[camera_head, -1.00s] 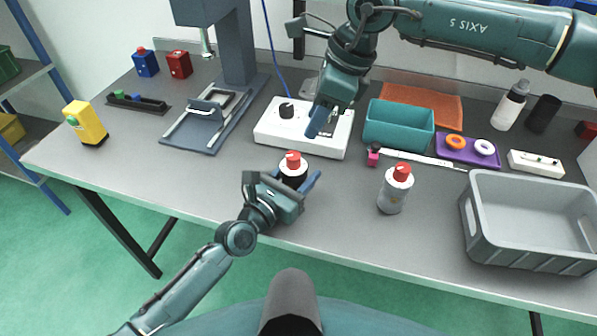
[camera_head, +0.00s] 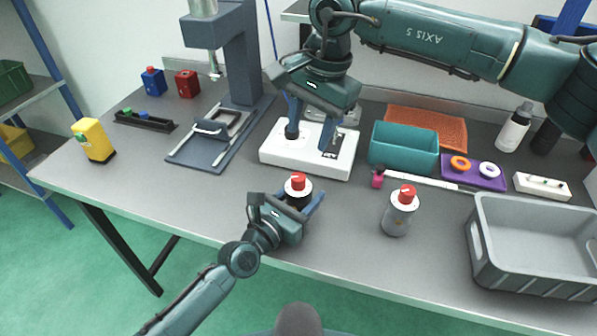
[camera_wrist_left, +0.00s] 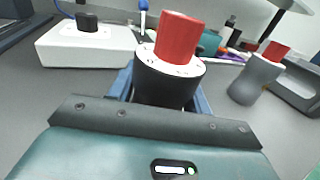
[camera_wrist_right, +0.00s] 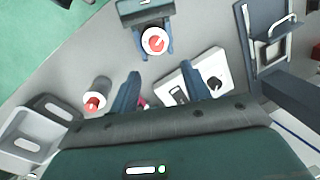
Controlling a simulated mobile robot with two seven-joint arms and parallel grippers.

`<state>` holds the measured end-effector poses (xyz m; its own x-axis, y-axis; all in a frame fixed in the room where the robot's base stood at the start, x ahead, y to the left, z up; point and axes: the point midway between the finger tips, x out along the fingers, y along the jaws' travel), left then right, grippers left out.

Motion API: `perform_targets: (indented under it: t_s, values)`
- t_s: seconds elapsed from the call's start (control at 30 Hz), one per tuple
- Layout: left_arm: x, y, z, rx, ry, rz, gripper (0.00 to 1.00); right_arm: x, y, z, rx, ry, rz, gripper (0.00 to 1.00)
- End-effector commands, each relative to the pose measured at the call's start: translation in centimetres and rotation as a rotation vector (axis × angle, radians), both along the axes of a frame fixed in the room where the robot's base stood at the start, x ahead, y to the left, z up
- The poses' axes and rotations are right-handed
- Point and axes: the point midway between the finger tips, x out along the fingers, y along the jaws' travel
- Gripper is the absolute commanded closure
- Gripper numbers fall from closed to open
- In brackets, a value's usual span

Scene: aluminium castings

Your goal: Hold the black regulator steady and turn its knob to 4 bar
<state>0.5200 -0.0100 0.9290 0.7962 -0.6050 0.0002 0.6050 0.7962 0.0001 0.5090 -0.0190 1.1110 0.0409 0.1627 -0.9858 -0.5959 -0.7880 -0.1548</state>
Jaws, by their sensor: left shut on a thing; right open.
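The black regulator (camera_head: 297,199) stands on the table with a white dial ring and a red knob (camera_head: 298,183) on top. In the left wrist view the black body (camera_wrist_left: 165,85) sits between my left gripper's fingers, its red knob (camera_wrist_left: 179,38) uncovered. My left gripper (camera_head: 306,204) is shut around the body. My right gripper (camera_head: 312,143) is open and empty, above the white box behind the regulator. In the right wrist view the regulator's red knob (camera_wrist_right: 154,42) lies beyond the open fingers (camera_wrist_right: 172,95). The dial figures are too small to read.
A grey regulator with a red knob (camera_head: 398,213) stands to the right. The white box with a black knob (camera_head: 285,157) is behind. A teal bin (camera_head: 404,150), grey crate (camera_head: 533,272), purple tray (camera_head: 453,176) and dark blue press (camera_head: 240,60) stand around. The front left tabletop is clear.

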Motion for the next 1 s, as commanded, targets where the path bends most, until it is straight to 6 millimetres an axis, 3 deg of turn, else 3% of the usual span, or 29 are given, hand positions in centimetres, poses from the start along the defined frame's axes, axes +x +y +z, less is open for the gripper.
perform_targets:
  t_s: [0.3, 0.5, 0.77, 1.0]
  values:
    - [0.0, 0.0, -0.1, 0.001, 0.001, 0.0, 0.82, -0.1, 1.4, 0.9, -0.125, -0.05, 0.683, 0.53]
    - [0.0, 0.0, -0.1, 0.001, 0.001, 0.0, 0.82, -0.2, 1.8, 1.3, -0.161, -0.05, 0.95, 0.53]
    - [0.0, 0.0, -0.1, 0.001, 0.002, 0.0, 0.82, -0.3, 1.9, 0.1, -0.17, -0.045, 1.042, 0.53]
    - [0.0, 0.0, -0.1, 0.001, 0.002, 0.0, 0.82, -0.3, 1.9, -4.4, -0.169, -0.043, 1.039, 0.53]
